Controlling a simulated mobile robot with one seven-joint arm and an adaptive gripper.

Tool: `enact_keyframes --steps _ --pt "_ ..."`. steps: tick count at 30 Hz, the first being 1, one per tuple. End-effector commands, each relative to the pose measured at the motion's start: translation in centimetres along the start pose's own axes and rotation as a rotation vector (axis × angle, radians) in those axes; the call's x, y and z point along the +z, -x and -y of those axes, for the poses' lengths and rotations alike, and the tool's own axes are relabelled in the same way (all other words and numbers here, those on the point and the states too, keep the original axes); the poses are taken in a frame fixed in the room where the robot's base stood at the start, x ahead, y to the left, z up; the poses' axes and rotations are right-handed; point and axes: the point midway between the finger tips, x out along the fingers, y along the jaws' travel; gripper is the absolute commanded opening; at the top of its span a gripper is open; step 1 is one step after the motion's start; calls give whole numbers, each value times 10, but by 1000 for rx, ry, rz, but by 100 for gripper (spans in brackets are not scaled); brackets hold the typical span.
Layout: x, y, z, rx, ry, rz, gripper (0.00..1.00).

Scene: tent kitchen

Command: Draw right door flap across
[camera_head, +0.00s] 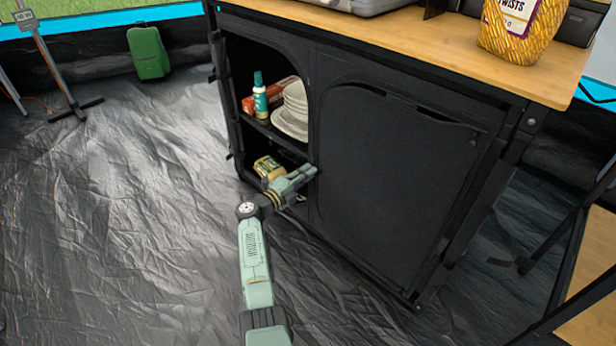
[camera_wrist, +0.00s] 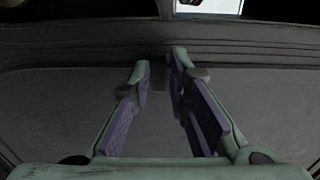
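The black fabric cabinet (camera_head: 225,75) stands under a wooden top. Its right door flap (camera_head: 390,190) is a dark panel with a rounded upper outline and appears to lie across the right side. The left compartment is uncovered. My gripper (camera_head: 312,171) is low at the middle divider, beside the flap's left edge. In the wrist view, its fingers (camera_wrist: 160,62) are apart, facing grey and black fabric. A small dark strip shows between the fingertips; I cannot tell whether they touch it.
A yellowish package (camera_head: 268,168) sits below, close to my gripper. A wooden-topped piece (camera_head: 595,250) stands at right. The floor at left is mostly clear.

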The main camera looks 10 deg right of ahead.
Motion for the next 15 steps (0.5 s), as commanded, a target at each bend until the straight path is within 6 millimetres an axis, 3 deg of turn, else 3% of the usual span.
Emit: enact_keyframes --steps 5,15 --pt "-1 0 -1 0 2 -3 30" --pt "-2 4 -2 0 3 -3 30"
